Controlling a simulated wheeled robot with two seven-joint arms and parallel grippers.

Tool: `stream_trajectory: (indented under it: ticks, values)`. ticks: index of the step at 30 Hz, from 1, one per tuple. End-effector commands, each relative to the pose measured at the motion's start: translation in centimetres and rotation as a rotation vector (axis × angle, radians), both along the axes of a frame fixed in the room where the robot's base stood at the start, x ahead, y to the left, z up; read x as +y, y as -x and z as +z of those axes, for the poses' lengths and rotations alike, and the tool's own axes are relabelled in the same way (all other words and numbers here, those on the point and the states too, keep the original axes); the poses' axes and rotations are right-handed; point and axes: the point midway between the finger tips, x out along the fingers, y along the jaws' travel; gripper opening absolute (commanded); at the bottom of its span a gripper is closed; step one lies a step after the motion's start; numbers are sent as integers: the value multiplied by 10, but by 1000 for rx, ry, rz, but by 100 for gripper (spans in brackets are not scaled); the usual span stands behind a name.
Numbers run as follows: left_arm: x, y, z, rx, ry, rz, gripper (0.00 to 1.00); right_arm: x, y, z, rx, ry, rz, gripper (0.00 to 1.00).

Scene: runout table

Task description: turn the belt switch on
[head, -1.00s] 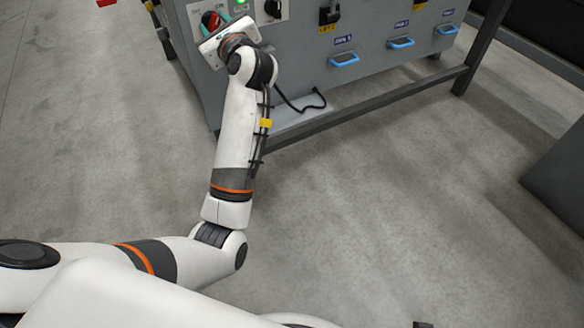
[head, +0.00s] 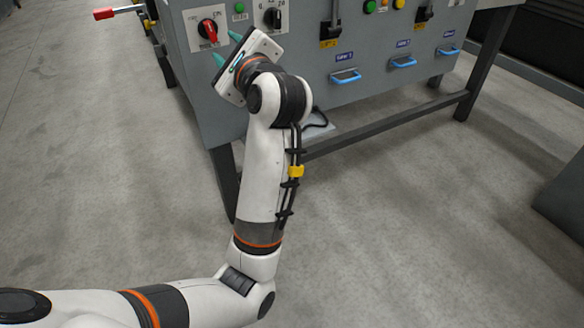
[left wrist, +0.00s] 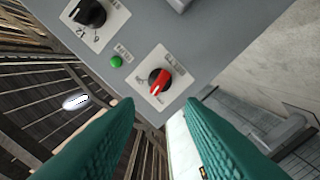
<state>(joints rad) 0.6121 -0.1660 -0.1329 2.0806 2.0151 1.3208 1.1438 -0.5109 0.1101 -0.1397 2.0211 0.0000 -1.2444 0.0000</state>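The likely belt switch is a red rotary knob (head: 208,29) on a white plate, on the grey panel at the top left of the head view. It also shows in the left wrist view as a red knob with a dark base (left wrist: 160,80), its red bar slanting across the plate. Its small lettering is too blurred to read. My left gripper (head: 224,45) is just right of and below the knob in the head view, apart from it. Its teal fingers (left wrist: 157,103) are spread with nothing between them. My right gripper is not in view.
A green lamp (head: 240,8) and a black rotary knob (head: 272,17) sit right of the red knob. Blue drawer handles (head: 345,76) line the panel further right. A red-tipped lever (head: 104,13) sticks out at the left. The floor in front is clear.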

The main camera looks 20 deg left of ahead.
Motion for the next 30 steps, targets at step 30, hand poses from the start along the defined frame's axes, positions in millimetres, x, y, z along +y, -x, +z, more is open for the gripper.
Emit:
stream_trajectory:
  ticks: [30]
  values:
    - [-38, -56, 48, 657, -1003, 162, 35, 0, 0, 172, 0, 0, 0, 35]
